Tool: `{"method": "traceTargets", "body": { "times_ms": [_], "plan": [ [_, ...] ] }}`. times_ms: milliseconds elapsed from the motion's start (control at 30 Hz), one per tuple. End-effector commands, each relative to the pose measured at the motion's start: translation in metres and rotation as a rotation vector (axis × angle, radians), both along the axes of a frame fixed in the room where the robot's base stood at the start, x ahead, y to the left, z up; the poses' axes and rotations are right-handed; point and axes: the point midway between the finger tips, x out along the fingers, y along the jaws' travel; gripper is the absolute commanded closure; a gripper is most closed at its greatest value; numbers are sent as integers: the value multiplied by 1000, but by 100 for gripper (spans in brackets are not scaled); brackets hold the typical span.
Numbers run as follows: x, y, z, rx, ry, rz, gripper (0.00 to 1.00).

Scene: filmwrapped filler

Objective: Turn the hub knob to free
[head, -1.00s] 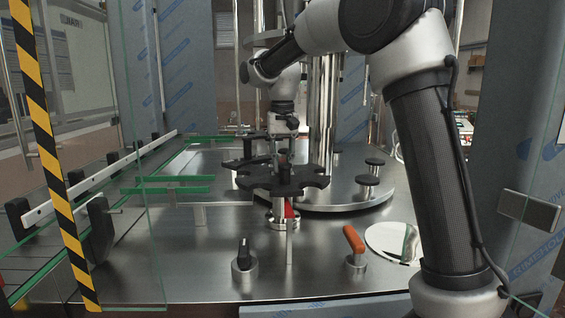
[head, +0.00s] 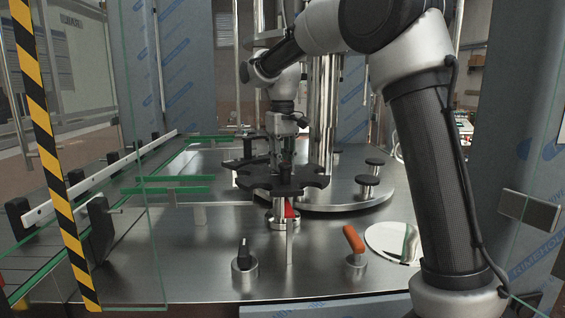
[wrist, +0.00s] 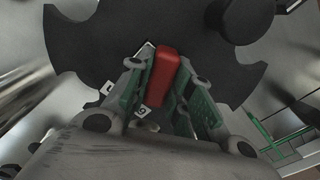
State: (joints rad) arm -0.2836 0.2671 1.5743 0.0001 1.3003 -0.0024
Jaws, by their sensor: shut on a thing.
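The hub knob (wrist: 167,60) is a red bar on the dark star wheel (wrist: 95,42), seen in the wrist view. My gripper (wrist: 160,82) has its green-padded fingers shut on the knob, one on each side. In the head view my gripper (head: 284,154) points down over the middle of the star wheel (head: 262,183). The knob is hidden there behind the fingers.
A red part (head: 290,210) shows under the star wheel. A black knob (head: 243,255) and an orange-handled lever (head: 354,242) stand on the steel deck in front. Guide rails (head: 100,180) run at left behind a clear panel. A thick column (head: 324,120) stands behind.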

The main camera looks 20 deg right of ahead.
Motion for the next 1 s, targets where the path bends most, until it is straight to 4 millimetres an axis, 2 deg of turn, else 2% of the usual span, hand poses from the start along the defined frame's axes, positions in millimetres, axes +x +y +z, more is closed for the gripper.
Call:
{"method": "traceTargets", "body": {
  "times_ms": [700,1000],
  "plan": [
    [0,0,0,-1,0,678,100],
    [0,0,0,-1,0,917,100]
  ]
}}
